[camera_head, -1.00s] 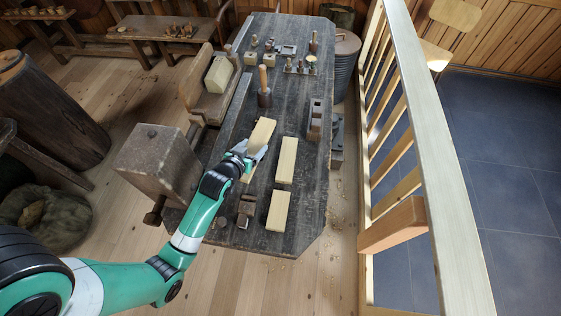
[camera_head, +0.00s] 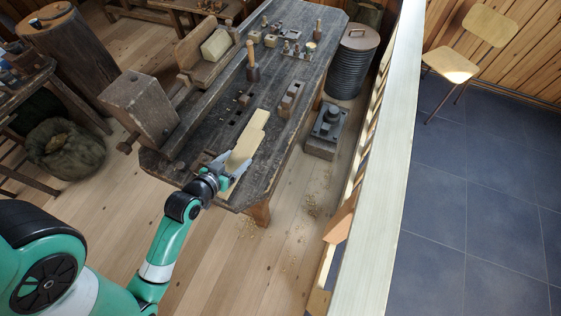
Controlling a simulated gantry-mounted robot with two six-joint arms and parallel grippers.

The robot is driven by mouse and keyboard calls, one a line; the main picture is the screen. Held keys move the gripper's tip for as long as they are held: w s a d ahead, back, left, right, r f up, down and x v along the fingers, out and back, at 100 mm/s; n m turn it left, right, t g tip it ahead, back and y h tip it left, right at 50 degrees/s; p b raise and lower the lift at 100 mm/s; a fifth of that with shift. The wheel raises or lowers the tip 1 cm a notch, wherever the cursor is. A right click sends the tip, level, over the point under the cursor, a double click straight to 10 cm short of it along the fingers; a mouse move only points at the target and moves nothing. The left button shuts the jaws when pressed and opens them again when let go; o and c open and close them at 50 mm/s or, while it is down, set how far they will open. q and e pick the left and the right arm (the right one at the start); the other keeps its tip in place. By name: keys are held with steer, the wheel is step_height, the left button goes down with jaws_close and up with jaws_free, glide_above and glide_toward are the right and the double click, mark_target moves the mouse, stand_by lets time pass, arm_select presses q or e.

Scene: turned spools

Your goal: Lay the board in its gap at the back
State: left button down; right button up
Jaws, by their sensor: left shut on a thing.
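My left gripper (camera_head: 231,172) is over the near end of the dark workbench (camera_head: 215,125), shut on a pale wooden board (camera_head: 242,151). The board points away from me, with its near end in the jaws. Another pale piece (camera_head: 258,119) shows just beyond the far end of the held board and partly overlaps it in view. I cannot tell whether the two touch, or how high the held board is above the bench. Other boards may be hidden under the held one. I cannot pick out the gap. My right gripper is not in view.
A mallet (camera_head: 252,62) stands mid-bench, with a wooden block (camera_head: 291,98) to its right. Small tools crowd the far end. A vise block (camera_head: 140,107) is at the left edge. A pale railing (camera_head: 384,160) runs along the right, with a chair (camera_head: 455,65) beyond it.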

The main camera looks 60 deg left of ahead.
arm_select(q)
steer(key=shift+s+a+f, duration=0.1)
steer(key=shift+s+a, duration=0.55)
steer(key=shift+s, duration=0.15)
steer(key=shift+w+a+f, duration=0.1)
steer(key=shift+w+a, duration=0.05)
steer(key=w+a+f+b, duration=0.2)
steer(key=w+f, duration=0.2)
steer(key=w, duration=0.4)
steer(key=b, duration=0.3)
glide_above(265, 156)
steer(key=s, duration=0.1)
steer(key=f, duration=0.4)
steer(key=shift+s+d+f, duration=0.2)
steer(key=shift+d+f, duration=0.05)
steer(key=shift+f, duration=0.1)
steer(key=shift+w+a+f, duration=0.15)
steer(key=shift+w+f, duration=0.15)
steer(key=shift+w, duration=0.1)
steer(key=shift+w+f+b, duration=0.2)
steer(key=shift+f+b, duration=0.65)
steer(key=shift+f, duration=0.95)
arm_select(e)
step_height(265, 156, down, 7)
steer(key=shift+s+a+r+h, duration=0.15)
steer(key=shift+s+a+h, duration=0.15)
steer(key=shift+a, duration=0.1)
arm_select(q)
steer(key=shift+a, duration=0.1)
